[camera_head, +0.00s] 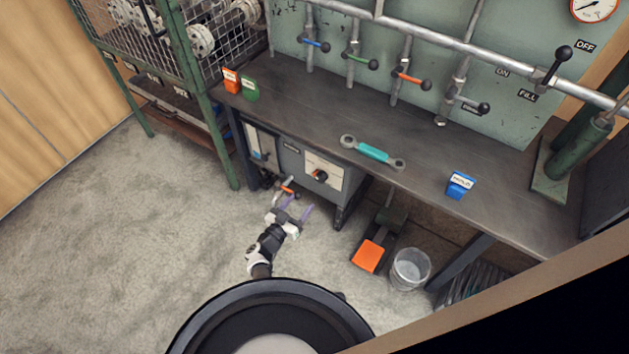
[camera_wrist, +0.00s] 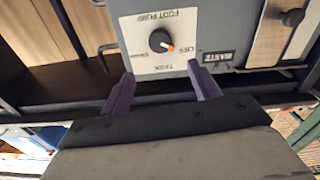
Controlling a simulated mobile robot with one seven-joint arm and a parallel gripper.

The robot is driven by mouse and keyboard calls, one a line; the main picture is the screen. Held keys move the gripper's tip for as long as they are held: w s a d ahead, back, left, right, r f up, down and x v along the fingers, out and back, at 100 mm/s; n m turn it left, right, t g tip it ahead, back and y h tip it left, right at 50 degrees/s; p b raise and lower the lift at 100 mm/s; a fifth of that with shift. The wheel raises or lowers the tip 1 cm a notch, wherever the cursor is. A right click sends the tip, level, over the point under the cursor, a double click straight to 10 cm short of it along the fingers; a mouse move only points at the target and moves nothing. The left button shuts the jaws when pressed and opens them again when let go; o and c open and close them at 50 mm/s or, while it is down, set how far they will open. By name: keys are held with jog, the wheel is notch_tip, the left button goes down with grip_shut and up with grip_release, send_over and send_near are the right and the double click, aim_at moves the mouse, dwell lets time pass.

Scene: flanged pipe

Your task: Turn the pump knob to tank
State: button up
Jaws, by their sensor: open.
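The pump knob (camera_head: 320,176) is a black dial on a white label plate (camera_head: 338,170) on the grey cabinet under the bench. In the wrist view the knob (camera_wrist: 160,40) appears upside down, and its orange pointer is toward the word OFF. My gripper (camera_head: 300,206) is open and empty, low in front of the cabinet and left of the knob. In the wrist view its purple fingertips (camera_wrist: 160,72) are spread below the knob, apart from it.
The bench top (camera_head: 300,120) overhangs the cabinet (camera_head: 291,158). Open floor (camera_head: 130,220) lies to the left.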

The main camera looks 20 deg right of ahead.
jog(key=b+x, duration=0.4)
jog(key=x, duration=0.7)
jog(key=shift+w+b, duration=0.2)
jog(key=shift+b, duration=0.1)
jog(key=shift+d, duration=0.1)
jog(key=c, duration=1)
